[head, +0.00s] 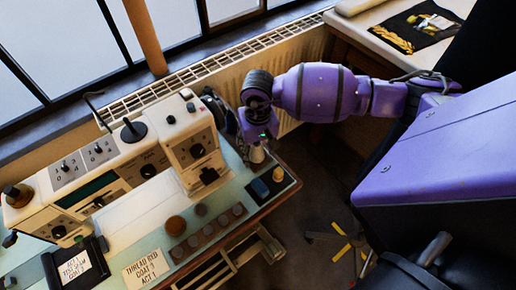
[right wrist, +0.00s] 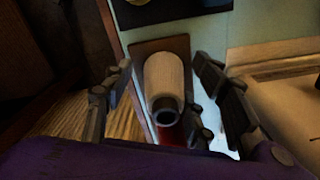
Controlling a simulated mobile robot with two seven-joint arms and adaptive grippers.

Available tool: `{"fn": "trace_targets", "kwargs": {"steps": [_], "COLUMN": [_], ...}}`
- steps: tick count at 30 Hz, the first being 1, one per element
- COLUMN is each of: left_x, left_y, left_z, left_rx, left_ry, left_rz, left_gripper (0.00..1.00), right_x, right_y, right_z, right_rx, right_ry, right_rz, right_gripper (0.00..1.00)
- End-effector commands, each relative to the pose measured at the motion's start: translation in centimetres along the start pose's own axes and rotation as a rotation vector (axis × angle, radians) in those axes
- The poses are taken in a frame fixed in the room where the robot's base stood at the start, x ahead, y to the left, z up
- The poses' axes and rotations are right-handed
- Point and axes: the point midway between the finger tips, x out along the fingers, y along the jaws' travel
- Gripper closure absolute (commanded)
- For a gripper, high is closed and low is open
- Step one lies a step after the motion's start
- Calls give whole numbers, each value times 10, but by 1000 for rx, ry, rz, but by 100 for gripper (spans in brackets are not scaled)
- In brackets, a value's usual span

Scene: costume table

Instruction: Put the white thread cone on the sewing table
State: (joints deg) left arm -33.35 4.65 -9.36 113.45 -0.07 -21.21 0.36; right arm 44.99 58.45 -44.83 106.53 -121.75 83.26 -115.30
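The white thread cone (right wrist: 164,76) stands on a brown patch (right wrist: 141,48) near the sewing table's edge in the right wrist view. Its dark-holed end faces the camera. In the head view, the cone (head: 257,155) shows just below my right gripper (head: 258,138). My right gripper (right wrist: 163,82) is open in the right wrist view, with one finger on each side of the cone and gaps to both. The sewing table (head: 236,187) has a pale green top. My left gripper is not in view.
A cream sewing machine (head: 135,165) fills the table's back and left. Dark round pieces (head: 208,230), a dark tray with blue and orange items (head: 271,182) and a "Thread Red" card (head: 146,268) lie in front. A radiator (head: 285,62) runs behind. Yellow-handled tools (head: 341,242) lie below, on the right.

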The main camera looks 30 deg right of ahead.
Motion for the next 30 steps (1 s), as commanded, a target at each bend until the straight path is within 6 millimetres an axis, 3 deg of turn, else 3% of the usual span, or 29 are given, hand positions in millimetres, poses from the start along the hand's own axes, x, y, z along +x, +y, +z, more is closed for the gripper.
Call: {"fn": "trace_targets", "kwargs": {"steps": [8,21,30], "left_x": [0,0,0], "left_y": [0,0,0], "left_z": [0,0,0], "left_rx": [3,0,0], "left_ry": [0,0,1], "left_rz": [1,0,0], "left_gripper": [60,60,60], "right_x": [-5,-68,-81], "right_y": [0,1,2], "right_z": [0,-1,-1], "right_rx": [0,-1,2], "right_ry": [1,4,2], "right_rz": [0,1,3], "right_gripper": [48,48,48]}}
